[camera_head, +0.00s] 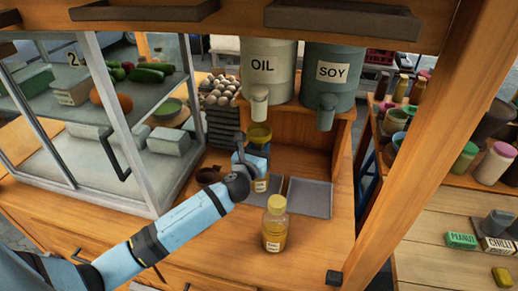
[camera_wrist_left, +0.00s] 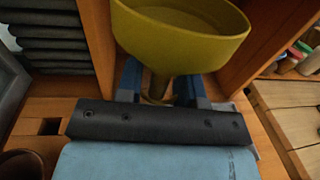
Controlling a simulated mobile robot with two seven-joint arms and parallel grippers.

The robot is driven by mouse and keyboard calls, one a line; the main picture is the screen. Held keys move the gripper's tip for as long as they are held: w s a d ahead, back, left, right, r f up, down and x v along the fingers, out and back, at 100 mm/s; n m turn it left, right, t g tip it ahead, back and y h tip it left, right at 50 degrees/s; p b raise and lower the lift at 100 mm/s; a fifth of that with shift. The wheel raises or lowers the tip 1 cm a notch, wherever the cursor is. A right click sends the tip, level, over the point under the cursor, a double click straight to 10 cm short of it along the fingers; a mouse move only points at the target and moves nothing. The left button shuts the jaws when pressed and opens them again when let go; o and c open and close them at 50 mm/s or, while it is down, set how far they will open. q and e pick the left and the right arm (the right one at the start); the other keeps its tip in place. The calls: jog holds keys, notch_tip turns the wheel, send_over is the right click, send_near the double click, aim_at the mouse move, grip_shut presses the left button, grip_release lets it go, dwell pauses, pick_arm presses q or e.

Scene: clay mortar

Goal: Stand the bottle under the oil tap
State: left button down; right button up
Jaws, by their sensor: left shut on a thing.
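A bottle with a pale label (camera_head: 261,186) is mostly hidden behind my left gripper. An olive-yellow funnel (camera_head: 259,134) sits above it, and in the left wrist view the wide funnel bowl (camera_wrist_left: 185,30) narrows down between the blue fingers. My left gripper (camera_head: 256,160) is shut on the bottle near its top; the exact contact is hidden. The OIL container (camera_head: 266,68) has a pale tap (camera_head: 259,103), just above the funnel in the head view. The bottle's base is hard to see. My right gripper is not in view.
A second, yellow-capped bottle (camera_head: 274,226) stands at the counter front. Two grey mats (camera_head: 310,198) lie near the held bottle. The SOY container (camera_head: 332,80) is right of the oil. A glass case (camera_head: 110,120) borders the left, a wooden post (camera_head: 425,135) the right.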

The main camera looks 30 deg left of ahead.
pick_arm(q)
jog(key=c, duration=0.8)
grip_release()
jog(key=shift+f, duration=0.15)
jog(key=shift+o, duration=0.2)
jog(key=shift+r, duration=0.2)
jog(key=shift+s+f, duration=0.1)
jog(key=shift+s, duration=0.3)
jog(key=s+d, duration=0.1)
jog(key=s, duration=1)
jog(key=shift+d, duration=0.25)
jog(key=shift+s, duration=0.1)
